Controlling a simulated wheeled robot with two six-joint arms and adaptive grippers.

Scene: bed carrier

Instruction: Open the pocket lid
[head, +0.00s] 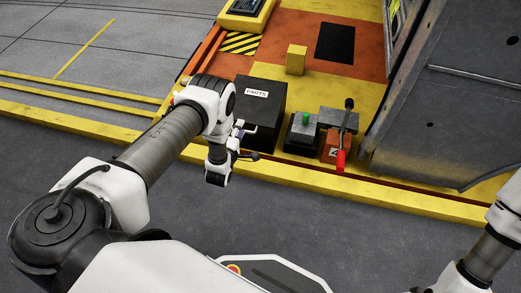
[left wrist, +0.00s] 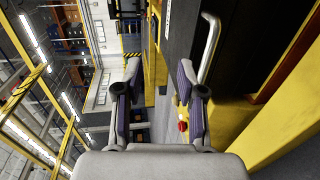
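A black box labelled PARTS (head: 260,105) stands on the yellow and orange deck in the head view; its top looks shut. My left gripper (head: 247,143) is in front of the box's near side, its fingers apart and empty. In the left wrist view the gripper (left wrist: 158,92) shows both fingers spread. A bright metal bar handle (left wrist: 209,48) on a dark face lies beyond the right-hand finger, not between the fingers. I cannot tell whether the finger touches it. My right gripper is out of view; only part of that arm shows at lower right.
A yellow block (head: 296,60) stands behind. A large grey panel (head: 440,100) rises at right. The floor in front is clear.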

